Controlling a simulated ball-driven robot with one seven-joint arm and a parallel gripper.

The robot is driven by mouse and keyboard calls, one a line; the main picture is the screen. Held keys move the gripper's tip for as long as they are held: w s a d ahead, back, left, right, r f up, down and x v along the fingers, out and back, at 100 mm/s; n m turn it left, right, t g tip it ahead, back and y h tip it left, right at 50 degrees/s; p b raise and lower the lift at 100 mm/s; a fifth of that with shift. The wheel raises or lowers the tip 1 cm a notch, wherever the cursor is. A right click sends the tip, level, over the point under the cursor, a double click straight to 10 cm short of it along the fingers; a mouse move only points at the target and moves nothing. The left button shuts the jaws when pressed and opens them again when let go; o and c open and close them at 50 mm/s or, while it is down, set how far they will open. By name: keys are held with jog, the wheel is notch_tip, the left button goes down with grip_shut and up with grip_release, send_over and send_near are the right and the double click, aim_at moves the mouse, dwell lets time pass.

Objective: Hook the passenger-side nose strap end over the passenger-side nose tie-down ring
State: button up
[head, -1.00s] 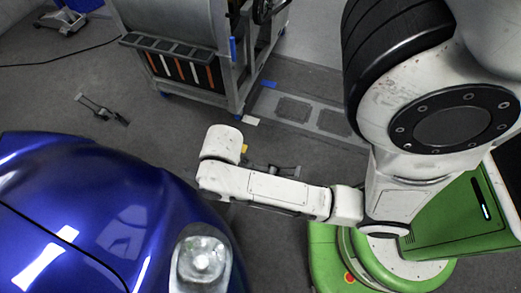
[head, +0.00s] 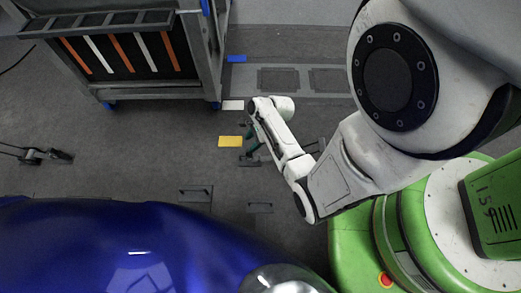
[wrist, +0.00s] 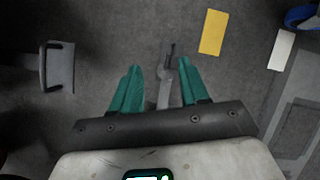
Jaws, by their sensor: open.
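My gripper (head: 253,143) points down near the floor, right of the yellow card. In the wrist view its two teal fingers (wrist: 157,85) are apart. A grey metal strap end (wrist: 166,77) with a slotted tip shows in the gap between them; whether the fingers touch it I cannot tell. In the head view the strap end (head: 247,159) is small and dark, partly hidden by the arm. A dark floor fitting with a bar, which looks like the tie-down ring (head: 260,207), lies below the gripper near the car; it shows at left in the wrist view (wrist: 58,67).
The blue car nose (head: 130,240) fills the lower left. A second floor fitting (head: 195,193) and another strap (head: 35,155) lie left. A yellow card (head: 230,142), a white card (head: 233,105) and a wheeled cart (head: 212,60) stand beyond.

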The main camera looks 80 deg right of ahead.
jog(key=d+f+m+b, duration=0.1)
jog(key=f+b, duration=0.1)
jog(key=f, duration=0.1)
jog(key=d+f+m+b, duration=0.1)
jog(key=f+b, duration=0.2)
jog(key=f, duration=0.1)
jog(key=d+f+m+b, duration=0.1)
jog(key=f+m+b, duration=0.1)
jog(key=f+b, duration=0.1)
jog(key=shift+s+f+t, duration=0.25)
jog(key=shift+f+t, duration=0.1)
jog(key=shift+t, duration=0.05)
jog(key=shift+b+x, duration=0.65)
jog(key=shift+x, duration=1.25)
jog(key=shift+w, duration=0.15)
jog(key=shift+r, duration=0.1)
grip_shut()
jog(key=shift+r+h+p, duration=0.3)
jog(key=shift+r+p, duration=0.45)
jog(key=shift+p, duration=0.2)
jog(key=shift+r+p, duration=1.9)
jog(key=shift+p, duration=0.35)
